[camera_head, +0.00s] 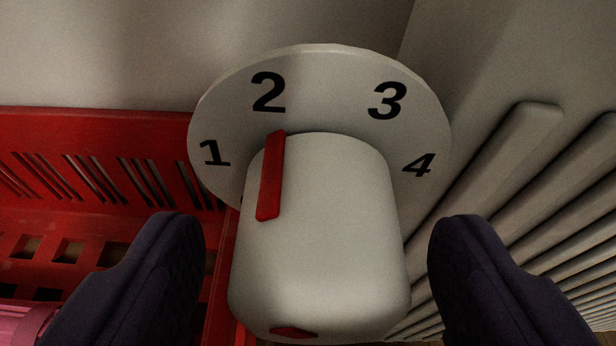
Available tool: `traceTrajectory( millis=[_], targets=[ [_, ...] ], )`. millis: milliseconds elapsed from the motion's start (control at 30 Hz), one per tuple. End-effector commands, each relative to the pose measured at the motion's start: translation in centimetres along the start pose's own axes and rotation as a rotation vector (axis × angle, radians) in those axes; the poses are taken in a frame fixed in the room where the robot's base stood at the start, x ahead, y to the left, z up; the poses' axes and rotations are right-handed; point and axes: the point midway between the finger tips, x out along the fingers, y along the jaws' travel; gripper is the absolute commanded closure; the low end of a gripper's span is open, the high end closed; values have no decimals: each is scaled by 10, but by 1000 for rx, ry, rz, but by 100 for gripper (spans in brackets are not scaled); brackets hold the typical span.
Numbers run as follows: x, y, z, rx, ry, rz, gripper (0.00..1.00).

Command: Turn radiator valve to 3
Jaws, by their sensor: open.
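The radiator valve knob (325,235) is a white rounded cylinder in the middle of the view. A red pointer (271,175) on it points at the number 2. Behind the knob is a round white dial (327,95) marked 1, 2, 3 and 4. The 3 (388,100) is to the upper right of the pointer. My gripper (317,270) is open, with one dark finger on each side of the knob. Gaps show between both fingers and the knob. A second small red mark shows at the knob's near end.
The ribbed white radiator (540,190) is close on the right, behind the right finger. A red slotted plastic crate (70,150) stands on the left, with something pink (25,325) at the lower left. A plain pale wall is behind the dial.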

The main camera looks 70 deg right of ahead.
Motion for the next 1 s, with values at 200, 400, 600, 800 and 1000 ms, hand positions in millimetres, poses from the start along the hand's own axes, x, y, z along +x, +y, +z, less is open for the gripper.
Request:
traceTrajectory(
  millis=[200, 400, 600, 800, 1000],
  targets=[
    [14, 0, 0, -1, 1, -1, 25],
    [14, 0, -1, -1, 1, -1, 27],
    [13, 0, -1, -1, 2, -1, 73],
    [13, 0, -1, 5, 1, -4, 76],
    [12, 0, -2, 59, 1, -29, 76]
  ],
)
